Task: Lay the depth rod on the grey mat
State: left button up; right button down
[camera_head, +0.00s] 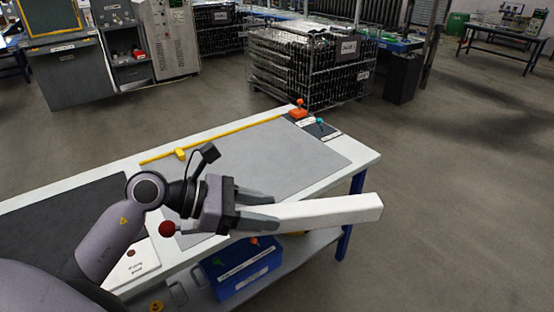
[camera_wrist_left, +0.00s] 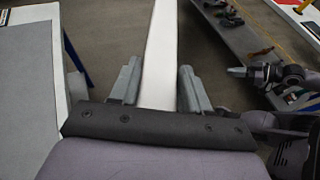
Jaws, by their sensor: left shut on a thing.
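My left gripper (camera_head: 276,210) is shut on a long white square bar (camera_head: 335,211), which reaches right past the table's front edge. In the left wrist view the bar (camera_wrist_left: 161,35) runs forward between the fingers (camera_wrist_left: 159,75). The grey mat (camera_head: 300,160) lies on the white table behind the gripper; it also shows at the left of the wrist view (camera_wrist_left: 28,85). A thin yellow rod (camera_head: 225,136) with a yellow slider lies along the mat's back edge; I cannot tell whether it is the depth rod. My right gripper (camera_wrist_left: 243,72) shows small, its fingers unclear.
A dark mat (camera_head: 75,212) covers the table's left part. Orange (camera_head: 298,113) and teal (camera_head: 320,122) knobbed pieces stand at the back right corner. A blue bin (camera_head: 240,276) is on the lower shelf. The grey mat's visible middle is bare.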

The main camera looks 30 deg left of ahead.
aim_at(240, 158)
jog(key=i+u, duration=0.15)
jog(key=i, duration=0.3)
jog(key=i+l+u, duration=0.1)
jog(key=i, duration=0.35)
jog(key=i+u, duration=0.6)
jog(key=u, duration=0.15)
jog(key=i+z, duration=0.15)
jog(key=k, duration=0.05)
